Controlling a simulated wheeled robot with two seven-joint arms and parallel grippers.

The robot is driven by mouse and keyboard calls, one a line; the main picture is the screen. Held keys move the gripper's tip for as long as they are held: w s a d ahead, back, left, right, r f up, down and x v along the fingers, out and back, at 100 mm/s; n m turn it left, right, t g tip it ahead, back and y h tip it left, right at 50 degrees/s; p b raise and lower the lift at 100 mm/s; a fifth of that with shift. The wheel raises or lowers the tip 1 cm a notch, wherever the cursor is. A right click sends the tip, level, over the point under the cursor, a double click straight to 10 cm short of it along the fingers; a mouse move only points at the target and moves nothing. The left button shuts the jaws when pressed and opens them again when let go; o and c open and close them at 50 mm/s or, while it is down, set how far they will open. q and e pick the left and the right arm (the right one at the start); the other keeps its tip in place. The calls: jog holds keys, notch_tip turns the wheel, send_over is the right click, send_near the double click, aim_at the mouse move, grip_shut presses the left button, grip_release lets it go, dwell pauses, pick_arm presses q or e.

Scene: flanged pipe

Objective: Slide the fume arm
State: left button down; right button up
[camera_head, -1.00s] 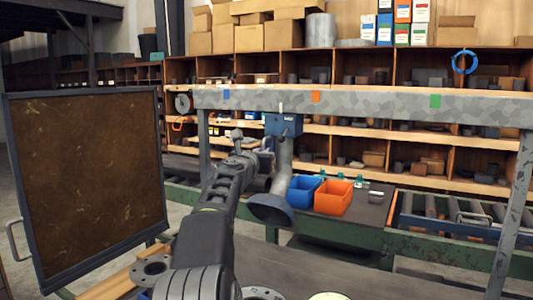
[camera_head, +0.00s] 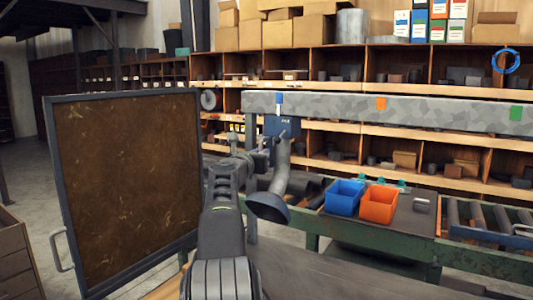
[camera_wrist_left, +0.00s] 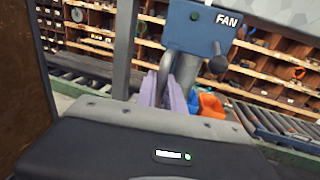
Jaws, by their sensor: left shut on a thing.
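The fume arm is a blue fan box (camera_head: 282,126) under a grey rail (camera_head: 345,108), with a grey duct and a flared hood (camera_head: 268,207) hanging below. The box sits under the blue mark (camera_head: 279,98). An orange mark (camera_head: 381,103) and a green mark (camera_head: 515,113) are farther right on the rail. My left gripper (camera_head: 256,160) is beside the duct, just below the box. In the left wrist view its purplish fingers (camera_wrist_left: 165,92) are shut on the grey handle below the box (camera_wrist_left: 202,30) labelled FAN. The fingers partly hide the grip. My right gripper is out of view.
A dark brown framed panel (camera_head: 125,185) stands close on the left of my arm. A blue bin (camera_head: 344,198) and an orange bin (camera_head: 379,205) sit on a bench right of the hood. A roller conveyor (camera_head: 490,222) is farther right, with shelves behind.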

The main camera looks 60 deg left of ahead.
pick_arm(q)
jog(key=shift+f, duration=0.1)
jog(key=c, duration=1.5)
grip_release()
jog(key=shift+o, duration=0.2)
jog(key=shift+d, duration=0.1)
jog(key=b+v, duration=0.2)
jog(key=v, duration=0.5)
jog(key=shift+s+d+b, duration=0.2)
jog(key=shift+s+b, duration=0.1)
jog(key=shift+b, duration=0.05)
